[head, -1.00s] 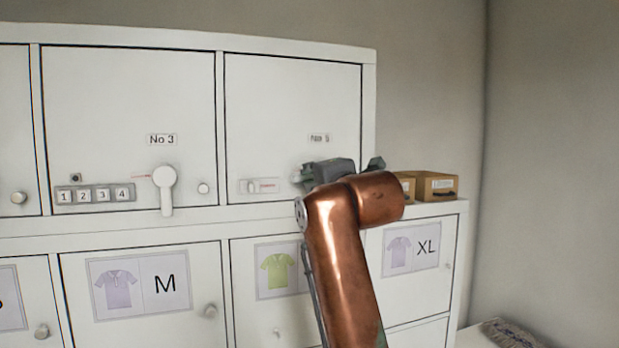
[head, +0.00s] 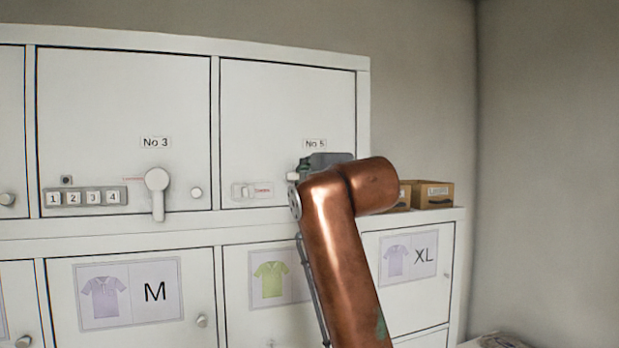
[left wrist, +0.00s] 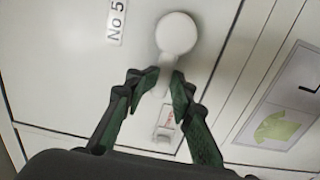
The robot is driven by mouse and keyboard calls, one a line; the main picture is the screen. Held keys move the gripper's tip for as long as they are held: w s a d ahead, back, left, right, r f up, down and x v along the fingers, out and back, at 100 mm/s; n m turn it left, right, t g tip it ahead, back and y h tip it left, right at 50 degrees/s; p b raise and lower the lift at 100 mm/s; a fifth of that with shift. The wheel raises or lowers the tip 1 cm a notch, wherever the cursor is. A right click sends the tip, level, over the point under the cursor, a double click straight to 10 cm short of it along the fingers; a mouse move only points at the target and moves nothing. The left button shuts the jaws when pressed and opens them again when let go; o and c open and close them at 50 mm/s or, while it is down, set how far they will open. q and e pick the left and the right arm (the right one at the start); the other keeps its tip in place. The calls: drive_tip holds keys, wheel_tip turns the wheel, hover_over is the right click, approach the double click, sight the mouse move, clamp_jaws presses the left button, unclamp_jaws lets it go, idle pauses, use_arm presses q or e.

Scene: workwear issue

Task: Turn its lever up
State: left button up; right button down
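The No 5 door (head: 270,110) is shut. Its lever (left wrist: 177,35), a white round hub with a short handle, shows in the left wrist view, which is turned on its side. The handle points sideways, toward the small slide latch (left wrist: 163,134) on the door's left part. My left gripper (left wrist: 165,74) has its dark green fingertips on either side of the handle, close against it, and looks shut on it. In the head view my copper arm and gripper (head: 322,162) hide the lever. My right gripper is not in view.
Left of it, the No 3 door (head: 120,100) has its own lever (head: 157,192) hanging down, a knob and a number-button strip (head: 85,197). Lockers with shirt signs (head: 130,293) lie below. Cardboard boxes (head: 433,195) stand on the ledge at right.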

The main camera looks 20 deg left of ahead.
use_arm(q)
drive_tip(key=o, duration=0.3)
drive_tip(key=shift+w+a+f, duration=0.15)
drive_tip(key=shift+w+a, duration=0.1)
drive_tip(key=shift+w, duration=0.1)
drive_tip(key=v, duration=1.2)
drive_tip(key=shift+d, duration=0.2)
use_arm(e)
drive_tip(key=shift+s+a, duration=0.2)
